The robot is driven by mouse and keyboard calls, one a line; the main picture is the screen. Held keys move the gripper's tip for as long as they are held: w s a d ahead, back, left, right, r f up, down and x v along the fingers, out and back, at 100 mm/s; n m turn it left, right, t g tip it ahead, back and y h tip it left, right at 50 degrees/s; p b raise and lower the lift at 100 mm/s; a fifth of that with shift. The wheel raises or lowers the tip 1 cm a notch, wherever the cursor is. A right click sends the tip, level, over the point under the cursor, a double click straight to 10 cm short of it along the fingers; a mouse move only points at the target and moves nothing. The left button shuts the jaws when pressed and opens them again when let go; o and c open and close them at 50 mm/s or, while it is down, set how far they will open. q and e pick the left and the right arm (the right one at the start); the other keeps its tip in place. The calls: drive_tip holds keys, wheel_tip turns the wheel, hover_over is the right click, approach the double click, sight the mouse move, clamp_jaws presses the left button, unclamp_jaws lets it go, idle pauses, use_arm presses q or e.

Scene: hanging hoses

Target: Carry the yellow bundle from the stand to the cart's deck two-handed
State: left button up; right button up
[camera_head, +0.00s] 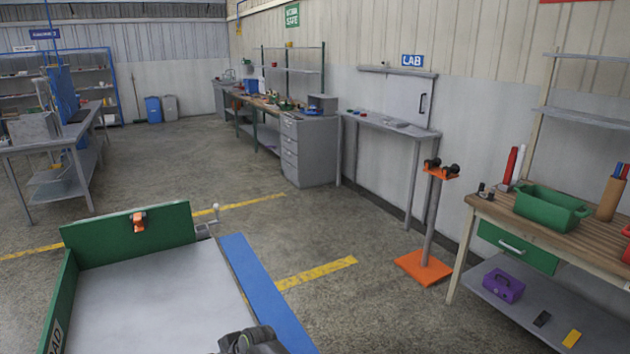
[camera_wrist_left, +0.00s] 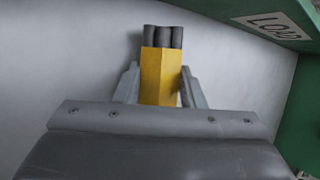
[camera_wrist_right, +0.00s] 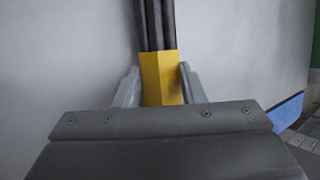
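The yellow bundle shows in both wrist views: a yellow block with dark hose ends (camera_wrist_left: 160,70) in the left, and a yellow block with long dark hoses (camera_wrist_right: 160,75) in the right. My left gripper (camera_wrist_left: 160,82) has its fingers against both sides of one block and looks shut on it. My right gripper (camera_wrist_right: 160,82) holds the other block the same way. The grey cart deck (camera_head: 150,305) lies behind the bundle in both wrist views; whether they touch is unclear. The orange stand (camera_head: 425,267) is at the right, its black cradles (camera_head: 439,168) empty. The bundle is outside the head view.
The cart has green walls (camera_head: 130,235), an orange clip (camera_head: 138,222) and a blue strip (camera_head: 262,290) along its right side. A workbench (camera_head: 560,245) with a green bin (camera_head: 550,207) stands at the far right. Floor is clear between cart and stand.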

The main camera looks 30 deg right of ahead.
use_arm(q)
drive_tip(key=shift+s+d+r, duration=0.15)
drive_tip(key=shift+s+d, duration=0.4)
drive_tip(key=shift+s, duration=0.3)
use_arm(e)
drive_tip(key=shift+s+d+r, duration=0.2)
drive_tip(key=shift+s+d, duration=0.3)
drive_tip(key=shift+s, duration=0.35)
use_arm(q)
drive_tip(key=shift+s+d+r, duration=0.15)
drive_tip(key=shift+d+r, duration=0.2)
drive_tip(key=shift+r, duration=0.25)
use_arm(e)
drive_tip(key=shift+s+d+r, duration=0.25)
drive_tip(key=shift+d+r, duration=0.15)
drive_tip(key=shift+r, duration=0.1)
use_arm(q)
drive_tip(key=shift+s+d+r, duration=0.15)
drive_tip(key=shift+s+r, duration=0.1)
drive_tip(key=shift+r, duration=0.35)
use_arm(e)
drive_tip(key=shift+s+d+r, duration=0.2)
drive_tip(key=shift+r, duration=0.45)
use_arm(q)
drive_tip(key=shift+v, duration=0.9)
use_arm(e)
drive_tip(key=shift+v, duration=0.85)
use_arm(q)
drive_tip(key=o, duration=0.6)
drive_tip(key=shift+c, duration=0.2)
